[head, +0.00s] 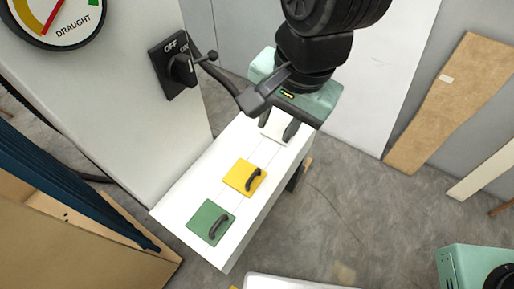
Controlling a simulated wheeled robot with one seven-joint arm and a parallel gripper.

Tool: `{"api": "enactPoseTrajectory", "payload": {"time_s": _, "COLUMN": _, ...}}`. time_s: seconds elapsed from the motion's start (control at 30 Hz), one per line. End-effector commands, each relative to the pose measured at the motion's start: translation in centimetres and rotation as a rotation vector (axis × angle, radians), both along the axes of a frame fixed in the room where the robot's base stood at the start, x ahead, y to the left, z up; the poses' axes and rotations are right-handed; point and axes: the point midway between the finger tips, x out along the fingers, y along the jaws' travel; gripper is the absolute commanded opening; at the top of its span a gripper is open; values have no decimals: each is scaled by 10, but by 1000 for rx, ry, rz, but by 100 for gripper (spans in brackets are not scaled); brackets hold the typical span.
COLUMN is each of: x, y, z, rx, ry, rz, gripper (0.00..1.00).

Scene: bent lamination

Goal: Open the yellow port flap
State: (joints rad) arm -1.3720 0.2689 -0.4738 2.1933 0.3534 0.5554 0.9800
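The yellow port flap (237,176) is a square plate lying flat on top of a long white box (188,198). It appears shut. A dark bar handle (253,180) stands on its right side. My gripper (278,129) is above the far part of the white box, beyond the yellow flap in the picture and apart from it. Its two dark fingers are spread, with only white surface showing between them. My arm and hand hide the far end of the box.
A green flap (203,219) with a dark handle lies nearer on the same box. A grey cabinet (125,110) with a draught gauge (55,18) and a black rotary switch (178,68) stands left. A brown board (445,105) leans at right. Grey floor (350,205) is open right of the box.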

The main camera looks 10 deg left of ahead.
Motion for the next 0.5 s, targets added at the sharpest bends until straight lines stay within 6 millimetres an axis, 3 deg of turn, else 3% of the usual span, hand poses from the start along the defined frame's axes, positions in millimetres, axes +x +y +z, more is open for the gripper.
{"api": "enactPoseTrajectory", "payload": {"time_s": 0.1, "x": 2, "y": 8, "z": 4, "rx": 3, "ry": -8, "rz": -41, "gripper": 32}}
{"api": "enactPoseTrajectory", "payload": {"time_s": 0.23, "x": 3, "y": 11, "z": -6, "rx": 4, "ry": -9, "rz": -54, "gripper": 32}}
{"api": "enactPoseTrajectory", "payload": {"time_s": 0.5, "x": 7, "y": 18, "z": -57, "rx": 0, "ry": -7, "rz": -54, "gripper": 32}}
